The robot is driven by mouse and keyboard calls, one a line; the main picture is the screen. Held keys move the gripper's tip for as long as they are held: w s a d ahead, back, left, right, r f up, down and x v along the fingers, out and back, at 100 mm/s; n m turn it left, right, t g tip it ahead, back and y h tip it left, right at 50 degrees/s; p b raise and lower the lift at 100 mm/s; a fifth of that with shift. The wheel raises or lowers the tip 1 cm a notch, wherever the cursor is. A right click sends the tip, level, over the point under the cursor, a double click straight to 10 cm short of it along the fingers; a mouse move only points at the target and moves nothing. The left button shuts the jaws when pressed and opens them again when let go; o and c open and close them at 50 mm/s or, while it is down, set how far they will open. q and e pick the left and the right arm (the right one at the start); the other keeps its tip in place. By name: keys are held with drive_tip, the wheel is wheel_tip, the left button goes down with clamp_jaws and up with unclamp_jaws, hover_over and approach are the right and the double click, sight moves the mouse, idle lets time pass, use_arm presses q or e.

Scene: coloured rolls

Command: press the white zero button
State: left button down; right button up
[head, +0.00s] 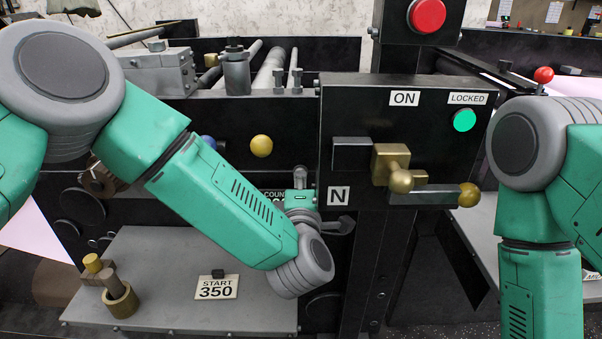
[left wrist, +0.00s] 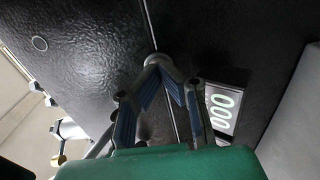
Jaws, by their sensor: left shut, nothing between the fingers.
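A counter (head: 270,199) with a partly covered "COUNT" label sits low on the black machine front. In the left wrist view its display (left wrist: 222,108) shows lit white zeros. My left gripper (head: 300,173) is just right of the counter, pointing up at the black panel. In the left wrist view the fingers of this gripper (left wrist: 153,60) meet at the tips with nothing between them. The tips are close to the dark panel; I cannot tell whether they touch it. I cannot make out the white zero button. My right arm shows at the right, its gripper out of view.
A black box (head: 450,110) with "ON" and "LOCKED" labels, brass lever (head: 400,180) and green light (head: 464,120) stands right of my left gripper. A red button (head: 427,15) is above. A grey plate (head: 150,310) with a "START 350" card (head: 216,288) lies below.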

use_arm(q)
drive_tip(key=shift+s, duration=0.1)
idle(0.3)
drive_tip(key=shift+s+r+p, duration=0.25)
drive_tip(key=shift+s+p, duration=0.15)
drive_tip(key=shift+s, duration=0.15)
drive_tip(key=shift+s+r+p, duration=0.25)
drive_tip(key=shift+s+p, duration=0.1)
drive_tip(key=shift+s, duration=0.15)
drive_tip(key=s, duration=0.1)
drive_tip(key=s+r+p, duration=0.1)
drive_tip(key=s, duration=0.1)
